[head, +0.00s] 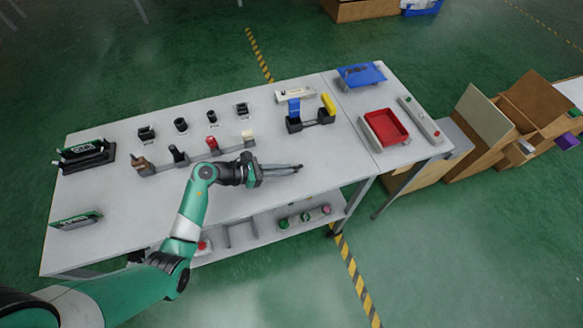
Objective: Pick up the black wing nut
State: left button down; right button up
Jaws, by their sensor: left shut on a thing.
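My left gripper (284,169) reaches in over the near middle of the white table (300,185), its fingers pointing right. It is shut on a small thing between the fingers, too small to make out. I cannot pick out the black wing nut for certain. Several small dark parts stand in a row at the back, among them one at the left (147,133) and one at the right (242,109). My right gripper is out of view.
A grey lever fixture (197,160) with black, red and cream levers stands behind my left arm. A fixture with blue and yellow levers (310,118) is farther right. A red tray (385,128) and blue tray (361,75) are at the right. The near right table area is clear.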

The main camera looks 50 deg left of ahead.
pick_arm(q)
jog(key=shift+r, duration=0.1)
jog(key=shift+r, duration=0.3)
notch_tip(320, 180, up, 3)
jog(key=shift+f+p, duration=0.15)
jog(key=shift+p, duration=0.95)
jog(key=s+d+r+p, duration=0.6)
jog(key=s+d+r, duration=0.3)
jog(key=s, duration=0.1)
jog(key=shift+s+r+p, duration=0.25)
jog(key=shift+s+p, duration=0.05)
jog(key=shift+p, duration=0.1)
jog(key=shift+r, duration=0.1)
